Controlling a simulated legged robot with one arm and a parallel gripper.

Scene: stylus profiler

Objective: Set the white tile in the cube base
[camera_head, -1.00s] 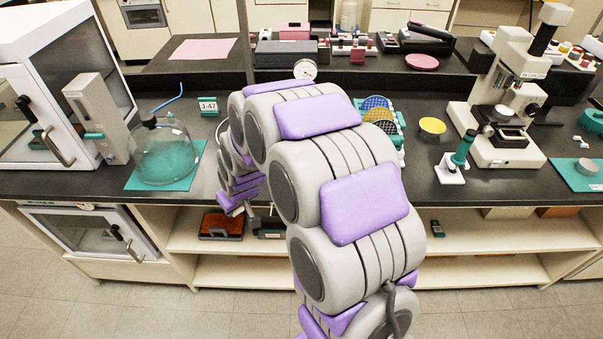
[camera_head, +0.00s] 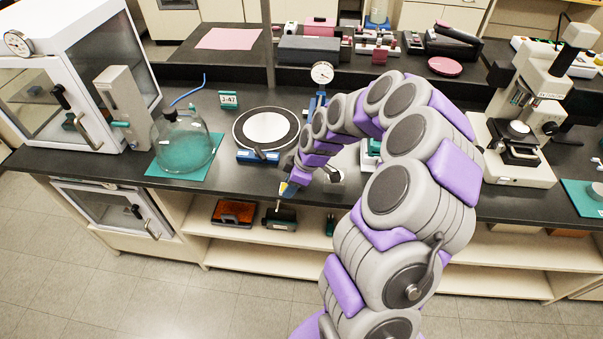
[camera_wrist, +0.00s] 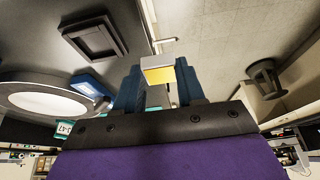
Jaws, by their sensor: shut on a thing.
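My gripper (camera_wrist: 158,90) has its blue fingers shut on a small tile (camera_wrist: 158,62), pale whitish on one face and yellow on another. In the head view my gripper (camera_head: 287,187) is small, at the bench's front edge, with a yellow patch at its tip. A black square frame with a recessed middle (camera_wrist: 72,36), which looks like the cube base, lies on the bench in the wrist view, apart from the held tile. I cannot pick out this frame surely in the head view, where my arm covers part of the bench.
A round black-rimmed plate with a pale centre (camera_head: 239,128) lies beside a blue device (camera_head: 246,157). A microscope-like instrument (camera_head: 515,140) stands to the right. Open floor lies in front.

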